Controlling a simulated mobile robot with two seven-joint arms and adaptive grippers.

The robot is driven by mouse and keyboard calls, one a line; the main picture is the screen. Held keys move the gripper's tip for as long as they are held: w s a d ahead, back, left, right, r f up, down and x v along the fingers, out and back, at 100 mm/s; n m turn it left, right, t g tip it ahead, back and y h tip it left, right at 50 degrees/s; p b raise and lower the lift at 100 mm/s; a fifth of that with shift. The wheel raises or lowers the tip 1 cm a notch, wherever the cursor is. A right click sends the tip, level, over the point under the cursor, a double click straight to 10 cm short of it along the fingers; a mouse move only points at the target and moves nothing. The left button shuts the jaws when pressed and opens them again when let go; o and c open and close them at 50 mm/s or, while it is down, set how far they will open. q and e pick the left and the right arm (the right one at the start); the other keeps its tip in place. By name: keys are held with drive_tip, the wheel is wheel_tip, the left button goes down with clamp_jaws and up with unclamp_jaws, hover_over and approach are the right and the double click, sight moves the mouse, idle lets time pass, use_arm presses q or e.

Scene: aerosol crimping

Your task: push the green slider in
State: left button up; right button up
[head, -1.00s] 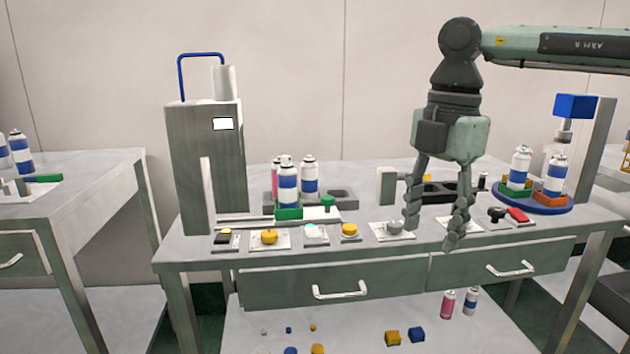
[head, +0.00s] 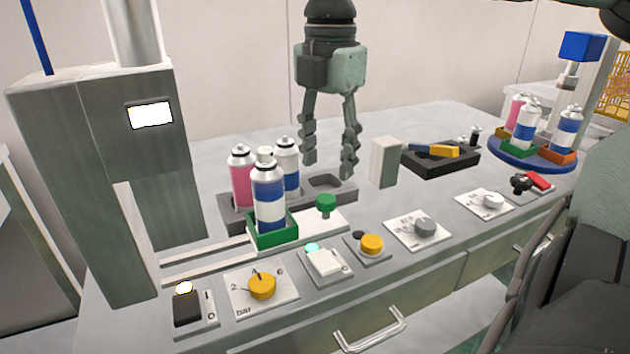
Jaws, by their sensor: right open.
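The green slider is a pale sliding plate (head: 318,224) with a green knob (head: 326,203) at its right end and a green square holder (head: 273,238) at its left. A blue-and-white spray can (head: 269,203) stands upright in the holder. Two pale rails (head: 205,255) run left from it towards the tall grey crimping machine (head: 65,200). The slider sits at the right part of the rails, outside the machine. My right gripper (head: 330,168) is open and empty, pointing down, above and behind the green knob and apart from it. My left gripper is not in view.
Behind the slider, a grey rack (head: 345,192) holds a pink can (head: 241,177) and a blue-and-white can (head: 287,163). A pale block (head: 385,162) stands right of it. Yellow knobs and switches line the front edge. A blue turntable (head: 537,163) carries cans at right.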

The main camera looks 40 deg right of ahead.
sight(328, 197)
wheel_tip(328, 197, down, 6)
drive_tip(key=shift+s+f, duration=0.1)
clamp_jaws()
idle(0.5)
